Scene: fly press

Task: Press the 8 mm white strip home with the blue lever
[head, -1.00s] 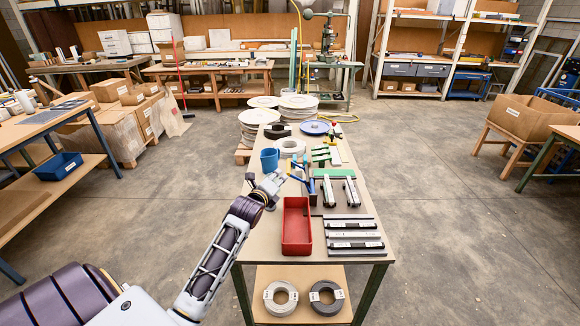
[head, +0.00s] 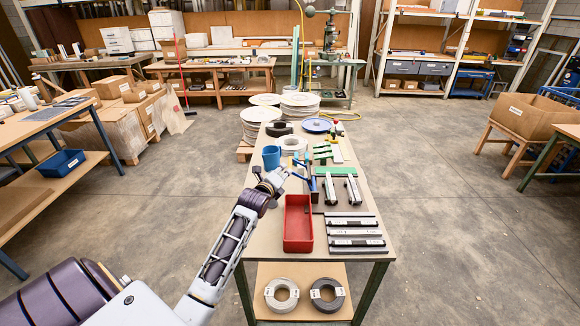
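My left gripper (head: 279,176) is over the left side of the bench, close to the slim blue lever (head: 308,170). The gripper's fingers are small and partly overlap the blue parts, so I cannot tell whether they touch the lever or how wide they stand. The lever is by a small fixture with green parts (head: 322,154) in the middle of the bench. Several light strips on dark bars (head: 352,222) lie at the front right; their widths cannot be read, so the 8 mm white strip cannot be singled out. My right gripper is not in view.
A red tray (head: 298,240) stands at the front of the bench (head: 262,238). A blue cup (head: 271,157) stands behind my gripper. Two dark-and-light pieces (head: 341,190) lie right of the lever. White rolls (head: 292,143) and a blue plate (head: 318,125) are farther back.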

